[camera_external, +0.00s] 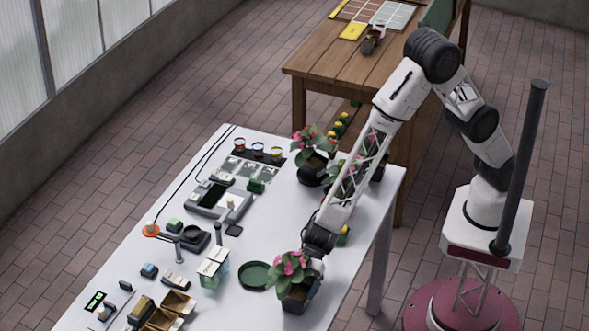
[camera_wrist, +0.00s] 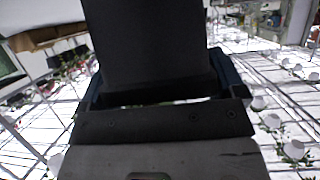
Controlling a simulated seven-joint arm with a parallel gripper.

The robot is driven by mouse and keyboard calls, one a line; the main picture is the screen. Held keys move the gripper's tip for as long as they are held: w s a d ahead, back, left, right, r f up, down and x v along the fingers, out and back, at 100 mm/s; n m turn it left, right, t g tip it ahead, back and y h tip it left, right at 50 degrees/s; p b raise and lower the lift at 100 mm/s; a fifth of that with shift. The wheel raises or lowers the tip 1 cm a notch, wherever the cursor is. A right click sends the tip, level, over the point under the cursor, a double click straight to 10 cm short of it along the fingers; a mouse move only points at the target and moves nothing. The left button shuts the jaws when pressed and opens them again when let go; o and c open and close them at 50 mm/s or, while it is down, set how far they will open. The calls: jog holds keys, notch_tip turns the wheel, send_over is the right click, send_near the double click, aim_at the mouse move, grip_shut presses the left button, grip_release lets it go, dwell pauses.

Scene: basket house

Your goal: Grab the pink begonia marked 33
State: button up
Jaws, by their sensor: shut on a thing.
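A pink begonia (camera_external: 290,268) in a dark square pot (camera_external: 297,297) is at the near right part of the white table. My gripper (camera_external: 314,268) is at its right side, shut on the pot; the arm reaches down from the upper right. In the wrist view a dark flat surface, which looks like the pot, fills the middle between the jaws (camera_wrist: 160,100). Another pink begonia (camera_external: 308,140) in a dark pot (camera_external: 313,168) stands farther back, and one more is partly hidden behind my arm. No number can be read on any pot.
A green round dish (camera_external: 257,275) lies left of the held pot, with a small glass box (camera_external: 213,267) beyond it. A grey scale-like device (camera_external: 210,198), small jars (camera_external: 257,150) and open boxes (camera_external: 170,310) take up the table's left side. A wooden table (camera_external: 330,66) stands behind.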

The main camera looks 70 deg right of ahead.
aim_at(297, 291)
jog(key=shift+r, duration=0.25)
jog(key=shift+r, duration=1.55)
jog(key=s+d+r, duration=0.1)
jog(key=s+d, duration=0.7)
jog(key=d, duration=0.5)
jog(key=shift+s+d+r, duration=0.2)
jog(key=shift+s+r, duration=0.05)
jog(key=shift+s, duration=0.05)
jog(key=shift+w, duration=0.1)
